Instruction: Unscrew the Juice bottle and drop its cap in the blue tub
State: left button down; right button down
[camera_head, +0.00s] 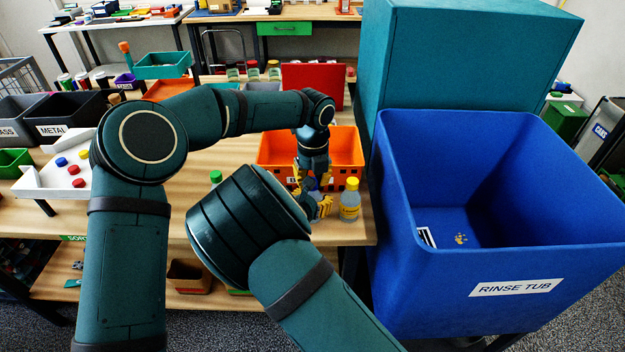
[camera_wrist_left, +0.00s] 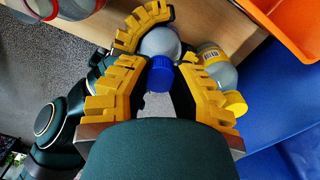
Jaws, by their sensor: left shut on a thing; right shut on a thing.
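A pale bottle (camera_wrist_left: 160,42) with a blue cap (camera_wrist_left: 162,75) stands near the table's front edge; its label is hidden, so I cannot read whether it says Juice. My left gripper (camera_wrist_left: 157,68) comes down from above, shut on the blue cap. My right gripper (camera_head: 324,206) is shut on the bottle's body lower down; its yellow fingers also show at the top of the left wrist view. In the head view the fingers mostly cover this bottle. The large blue tub (camera_head: 545,262), labelled RINSE TUB, stands open on the right.
A grey bottle with a yellow cap (camera_head: 350,200) stands close to the right of the grippers. An orange crate (camera_head: 347,165) lies just behind. A tall teal box (camera_head: 440,60) rises behind the tub. A white tray with colored caps (camera_head: 50,185) is at left.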

pick_arm(q)
jog(key=shift+n, duration=1)
jog(key=c, duration=0.9)
grip_release()
jog(key=shift+c, duration=0.2)
